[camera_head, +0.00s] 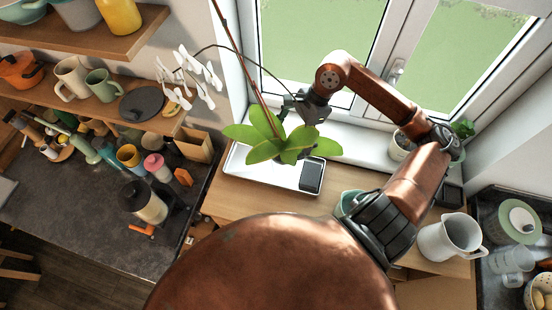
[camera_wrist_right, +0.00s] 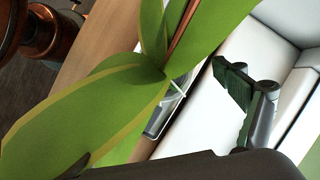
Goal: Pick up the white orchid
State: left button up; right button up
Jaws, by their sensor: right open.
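The orchid (camera_head: 268,142) has broad green leaves, a long thin brown stem and white flowers (camera_head: 195,68) hanging out to the left. Its leaves spread over a white tray (camera_head: 237,167) by the window; any pot is hidden beneath them. My right gripper (camera_head: 300,112) is open at the back right of the leaves, close to the stem's lower part. In the right wrist view, the leaves (camera_wrist_right: 100,98) and the brown stem (camera_wrist_right: 182,28) fill the left and middle, with a dark finger (camera_wrist_right: 236,88) to their right. I cannot tell whether it touches the plant. My left gripper is not in view.
A dark small object (camera_head: 311,176) lies at the tray's right end. A white pitcher (camera_head: 449,238) stands at the right. A potted plant (camera_head: 402,145) stands on the windowsill beside my right arm. Shelves with mugs (camera_head: 72,78) are at the left.

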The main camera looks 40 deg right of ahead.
aim_at(281, 154)
jog(key=p+x, duration=0.1)
jog(key=x, duration=0.6)
jog(key=shift+f+p, duration=0.25)
jog(key=shift+p, duration=0.1)
jog(key=shift+c, duration=0.2)
jog(key=c, duration=2.1)
